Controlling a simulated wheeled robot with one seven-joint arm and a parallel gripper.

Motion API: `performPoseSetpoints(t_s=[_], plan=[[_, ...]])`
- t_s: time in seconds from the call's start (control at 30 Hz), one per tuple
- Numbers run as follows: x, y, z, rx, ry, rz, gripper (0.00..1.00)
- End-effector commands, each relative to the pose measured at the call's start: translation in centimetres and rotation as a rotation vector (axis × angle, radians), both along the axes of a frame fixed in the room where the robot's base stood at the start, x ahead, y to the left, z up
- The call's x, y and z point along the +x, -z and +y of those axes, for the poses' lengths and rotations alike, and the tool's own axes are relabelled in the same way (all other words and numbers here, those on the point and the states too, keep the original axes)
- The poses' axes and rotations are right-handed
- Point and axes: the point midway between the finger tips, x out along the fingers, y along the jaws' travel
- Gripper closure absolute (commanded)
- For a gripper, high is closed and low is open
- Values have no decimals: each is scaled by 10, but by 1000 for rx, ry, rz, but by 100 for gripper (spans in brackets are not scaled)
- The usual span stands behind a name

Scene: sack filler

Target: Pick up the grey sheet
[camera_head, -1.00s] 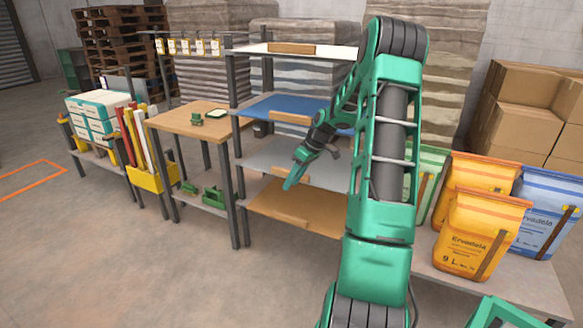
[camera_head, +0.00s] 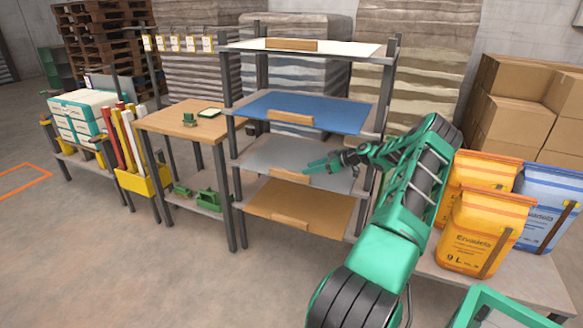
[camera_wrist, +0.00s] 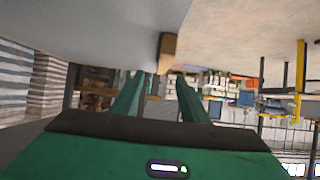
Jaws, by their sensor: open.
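The grey sheet (camera_head: 262,153) lies flat on a middle level of the rack, between the blue sheet above and the brown sheet below. A wooden strip (camera_head: 285,174) sits at its front edge. My gripper (camera_head: 306,168) is open and empty at that front edge, by the right end of the strip, with its fingers pointing left. In the wrist view the fingers (camera_wrist: 158,77) are apart. The wooden strip (camera_wrist: 167,51) shows just beyond their tips, beside a grey surface (camera_wrist: 90,25) that looks like the sheet. I cannot tell whether they touch. My forearm hides the rack's lower right.
The blue sheet (camera_head: 330,112) overhangs close above my gripper, and the brown sheet (camera_head: 325,208) lies below. Rack posts (camera_head: 229,160) stand at the sides. A wooden table (camera_head: 180,121) is at left, orange sacks (camera_head: 480,232) at right. The floor in front is clear.

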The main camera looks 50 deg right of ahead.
Motion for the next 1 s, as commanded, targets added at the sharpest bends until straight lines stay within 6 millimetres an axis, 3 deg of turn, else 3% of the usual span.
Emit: performPoseSetpoints(t_s=[0.3, 0.8, 1.0], plan=[[48, 19, 35, 3, -28, -1, 59], [97, 45, 56, 1, -32, 1, 59], [105, 50, 60, 2, -31, 2, 59]])
